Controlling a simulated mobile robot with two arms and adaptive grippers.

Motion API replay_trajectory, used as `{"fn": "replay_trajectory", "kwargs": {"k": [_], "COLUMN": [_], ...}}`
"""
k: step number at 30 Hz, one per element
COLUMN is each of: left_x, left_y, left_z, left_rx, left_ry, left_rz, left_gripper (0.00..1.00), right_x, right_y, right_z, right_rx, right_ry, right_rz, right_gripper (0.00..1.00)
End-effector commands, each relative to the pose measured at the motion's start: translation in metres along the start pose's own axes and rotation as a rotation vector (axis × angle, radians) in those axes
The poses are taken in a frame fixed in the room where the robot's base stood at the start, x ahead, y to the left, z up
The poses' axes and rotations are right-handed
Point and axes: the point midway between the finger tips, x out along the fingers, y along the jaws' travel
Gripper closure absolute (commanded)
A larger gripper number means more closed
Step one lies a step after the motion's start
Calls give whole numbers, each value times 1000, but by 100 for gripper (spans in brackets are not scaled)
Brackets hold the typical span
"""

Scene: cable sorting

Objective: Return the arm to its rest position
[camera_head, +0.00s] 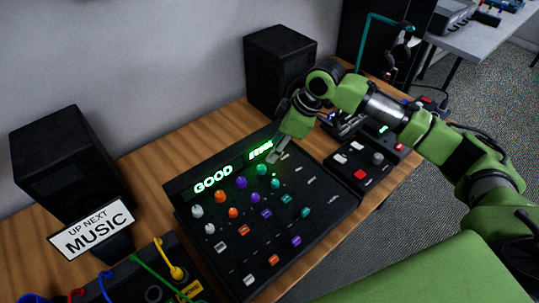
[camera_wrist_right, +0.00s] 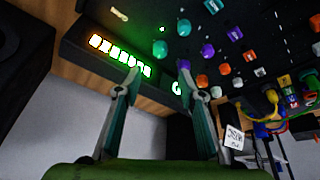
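My right arm comes in from the right in the head view. Its green gripper (camera_head: 278,152) hangs over the far edge of a black mixer console (camera_head: 325,218), beside the lit green display (camera_head: 213,180) reading "GOOD". In the right wrist view the two fingers of my right gripper (camera_wrist_right: 158,72) stand apart with nothing between them. Display and coloured knobs show beyond the tips. I cannot tell if a fingertip touches the console. My left gripper is in neither view.
Black speakers (camera_head: 68,160) (camera_head: 278,68) stand along the wall. An "UP NEXT MUSIC" sign (camera_head: 92,229) and coloured cables (camera_head: 173,270) are at the lower left. A smaller controller (camera_head: 364,162) sits right of the console. Open floor (camera_head: 412,232) lies beyond the table edge.

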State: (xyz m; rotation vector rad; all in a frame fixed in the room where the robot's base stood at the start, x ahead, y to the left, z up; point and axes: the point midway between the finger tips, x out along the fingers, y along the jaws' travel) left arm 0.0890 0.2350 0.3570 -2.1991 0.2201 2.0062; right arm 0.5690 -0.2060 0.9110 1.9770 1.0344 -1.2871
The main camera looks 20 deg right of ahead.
Motion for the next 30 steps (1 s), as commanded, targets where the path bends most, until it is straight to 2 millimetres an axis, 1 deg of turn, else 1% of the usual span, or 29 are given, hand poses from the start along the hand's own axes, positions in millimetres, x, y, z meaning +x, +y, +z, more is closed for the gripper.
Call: {"fn": "replay_trajectory", "kwargs": {"k": [1, 3, 6, 20, 23, 30], "left_x": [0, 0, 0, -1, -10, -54], "left_y": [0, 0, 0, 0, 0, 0], "left_z": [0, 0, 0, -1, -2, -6], "left_rx": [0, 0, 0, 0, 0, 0], "left_ry": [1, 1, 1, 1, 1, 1], "left_rz": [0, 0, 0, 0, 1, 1], "left_gripper": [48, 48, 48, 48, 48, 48], "right_x": [-6, -10, -14, -14, -23, -63], "right_y": [0, 0, 0, 0, 0, 2], "right_z": [0, 1, 1, 0, -4, -20], "right_rx": [0, 0, 0, 0, 0, 0], "right_ry": [0, -2, -1, -1, -1, -1], "right_rz": [1, 0, 0, 0, 0, 0], "right_gripper": [63, 63, 63, 63, 63, 63]}}
